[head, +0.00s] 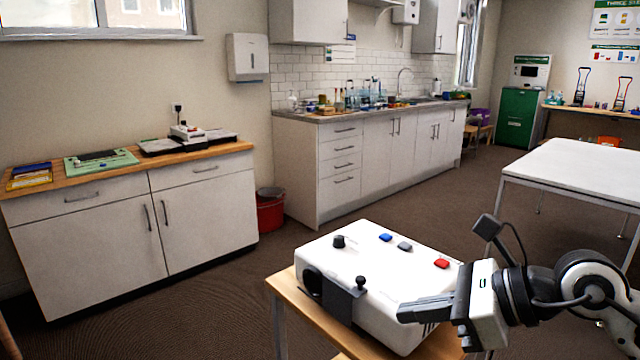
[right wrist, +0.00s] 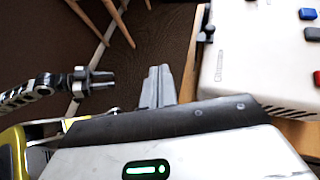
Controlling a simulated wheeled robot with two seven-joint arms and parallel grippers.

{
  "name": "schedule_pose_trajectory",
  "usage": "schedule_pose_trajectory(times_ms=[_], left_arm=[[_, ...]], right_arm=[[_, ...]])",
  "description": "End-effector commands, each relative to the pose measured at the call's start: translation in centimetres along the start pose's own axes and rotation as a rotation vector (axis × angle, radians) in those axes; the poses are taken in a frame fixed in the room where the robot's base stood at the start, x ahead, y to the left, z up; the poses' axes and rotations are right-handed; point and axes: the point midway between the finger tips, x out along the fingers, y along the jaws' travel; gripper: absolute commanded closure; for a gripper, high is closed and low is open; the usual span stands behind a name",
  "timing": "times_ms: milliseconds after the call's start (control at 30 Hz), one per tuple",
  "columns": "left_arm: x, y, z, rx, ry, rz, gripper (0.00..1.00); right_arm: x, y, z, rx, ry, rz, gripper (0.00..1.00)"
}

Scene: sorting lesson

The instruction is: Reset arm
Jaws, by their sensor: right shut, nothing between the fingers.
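My right gripper (head: 402,312) is over the front right side of a white box-like device (head: 385,262) on a small wooden table. Its fingers are together and empty; they also show closed in the right wrist view (right wrist: 158,84), to the left of the device (right wrist: 262,62). In the head view the fingers overlap the device's edge; I cannot tell whether they touch it. My left gripper is not in the head view. A dark jaw-like part at the left of the right wrist view may belong to my left arm, but its state is unclear.
A white table (head: 575,165) stands at right. Cabinets line the left and back walls. A red bin (head: 270,212) stands between them. The middle floor is clear.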

Motion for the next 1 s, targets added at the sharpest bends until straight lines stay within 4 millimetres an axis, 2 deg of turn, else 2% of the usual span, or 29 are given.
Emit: schedule_pose_trajectory(times_ms=[33, 100, 167, 200, 267, 333, 367, 400, 467, 500, 567, 600, 633, 667, 700, 800, 900, 1000], left_arm=[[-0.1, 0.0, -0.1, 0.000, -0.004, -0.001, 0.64], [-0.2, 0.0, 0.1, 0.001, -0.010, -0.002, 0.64], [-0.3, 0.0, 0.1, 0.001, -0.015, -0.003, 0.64], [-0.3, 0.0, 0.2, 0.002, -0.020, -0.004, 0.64], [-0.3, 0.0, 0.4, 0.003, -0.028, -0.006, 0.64], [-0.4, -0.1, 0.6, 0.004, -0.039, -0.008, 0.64], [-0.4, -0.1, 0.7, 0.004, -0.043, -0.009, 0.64], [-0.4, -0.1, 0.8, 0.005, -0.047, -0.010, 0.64], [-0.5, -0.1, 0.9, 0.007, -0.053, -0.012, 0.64], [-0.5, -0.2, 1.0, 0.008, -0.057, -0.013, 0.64], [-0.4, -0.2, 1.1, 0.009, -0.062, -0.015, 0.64], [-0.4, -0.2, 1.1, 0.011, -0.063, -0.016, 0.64], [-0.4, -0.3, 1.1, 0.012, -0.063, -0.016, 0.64], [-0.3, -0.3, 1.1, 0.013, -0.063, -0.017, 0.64], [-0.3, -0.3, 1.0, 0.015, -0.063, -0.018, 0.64], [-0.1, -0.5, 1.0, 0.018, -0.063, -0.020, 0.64], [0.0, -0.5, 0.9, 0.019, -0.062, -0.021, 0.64], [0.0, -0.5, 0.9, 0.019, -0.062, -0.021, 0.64]], right_arm=[[1.1, 1.9, 0.4, 0.104, -0.084, 0.079, 1.00], [2.1, 4.3, 1.5, 0.287, -0.224, 0.189, 1.00], [2.5, 5.8, 2.7, 0.493, -0.363, 0.284, 1.00], [2.5, 6.4, 3.3, 0.663, -0.466, 0.344, 1.00], [2.2, 6.4, 3.8, 0.958, -0.625, 0.418, 1.00], [1.9, 5.1, 2.7, 1.336, -0.798, 0.466, 1.00], [1.8, 4.4, 1.6, 1.505, -0.866, 0.474, 1.00], [1.9, 3.5, -0.4, 1.734, -0.950, 0.470, 1.00], [2.3, 2.6, -4.6, 2.086, -1.062, 0.435, 1.00], [2.7, 2.6, -7.7, 2.303, -1.121, 0.397, 1.00], [3.4, 3.4, -12.0, 2.581, -1.183, 0.328, 1.00], [3.8, 4.3, -14.5, 2.741, -1.211, 0.278, 1.00], [4.1, 5.1, -16.2, 2.850, -1.227, 0.241, 1.00], [4.4, 5.9, -17.8, -2.833, 1.190, -0.194, 1.00], [4.7, 7.2, -19.6, -2.747, 1.119, -0.137, 1.00], [5.2, 9.8, -22.7, -2.584, 0.991, -0.041, 1.00], [5.5, 11.4, -24.3, -2.494, 0.921, 0.007, 1.00], [5.6, 12.0, -24.8, -2.462, 0.897, 0.021, 1.00]])
